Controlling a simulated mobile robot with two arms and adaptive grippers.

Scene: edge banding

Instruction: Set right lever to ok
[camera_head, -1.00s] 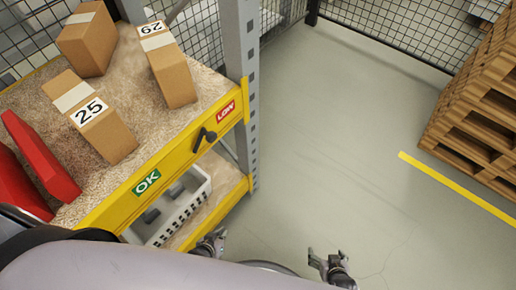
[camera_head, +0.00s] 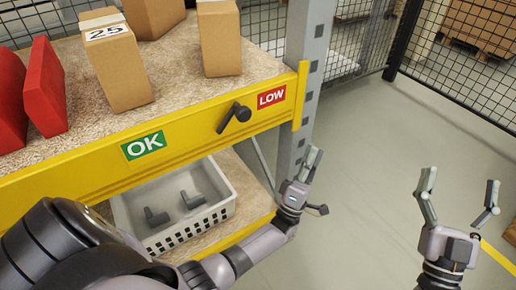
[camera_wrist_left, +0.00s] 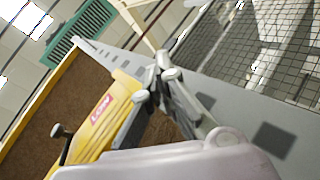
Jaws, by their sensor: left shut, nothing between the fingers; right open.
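The black lever (camera_head: 235,117) sits on the yellow front beam (camera_head: 190,130) of the shelf. It is tilted, between the green OK label (camera_head: 143,145) and the red LOW label (camera_head: 271,96), nearer to LOW. In the left wrist view the lever (camera_wrist_left: 62,142) is at the lower left, left of the LOW label (camera_wrist_left: 100,108). My left gripper (camera_head: 314,158) is shut and empty, apart from the lever, to its right and lower, by the grey post. Its fingers (camera_wrist_left: 163,70) point up in the wrist view. My right gripper (camera_head: 458,188) is open and empty over the floor at the right.
Cardboard boxes (camera_head: 118,70) and red pieces (camera_head: 46,88) stand on the shelf top. A white crate (camera_head: 155,242) with dark parts is on the lower shelf. The grey post (camera_head: 309,85) stands beside my left gripper. The floor (camera_head: 375,160) at the right is clear.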

